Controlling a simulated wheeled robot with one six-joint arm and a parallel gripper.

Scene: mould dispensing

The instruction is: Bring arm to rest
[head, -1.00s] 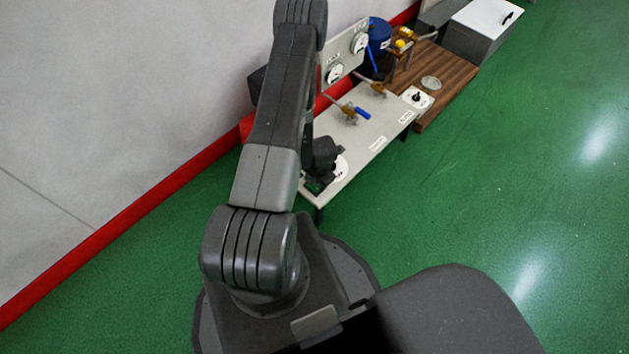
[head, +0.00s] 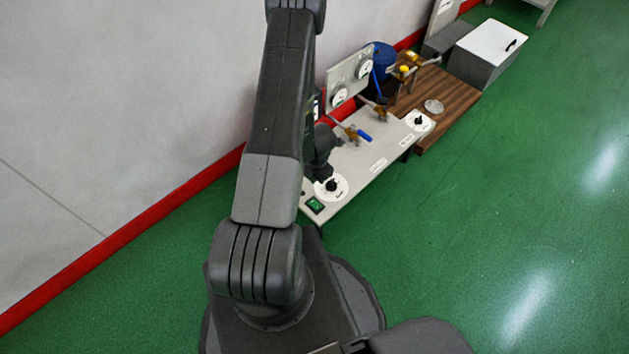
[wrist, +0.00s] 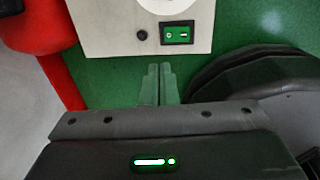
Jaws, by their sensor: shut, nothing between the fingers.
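My arm rises through the left middle of the head view, above the near end of a light grey bench (head: 375,165). In that view a dark part of my arm's end hangs just above the dial end, and my fingertips are hidden. In the wrist view my gripper (wrist: 161,72) shows with its two slim fingers side by side, shut and empty. They point towards the bench's edge, apart from the green rocker switch (wrist: 178,34).
The bench has white dials (head: 331,188), gauges on an upright panel (head: 349,82) and a blue-handled valve (head: 357,134). Beyond are a blue drum (head: 381,58), a wooden table (head: 452,88) and a grey box (head: 488,50). Open green floor lies right. A wall stands left.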

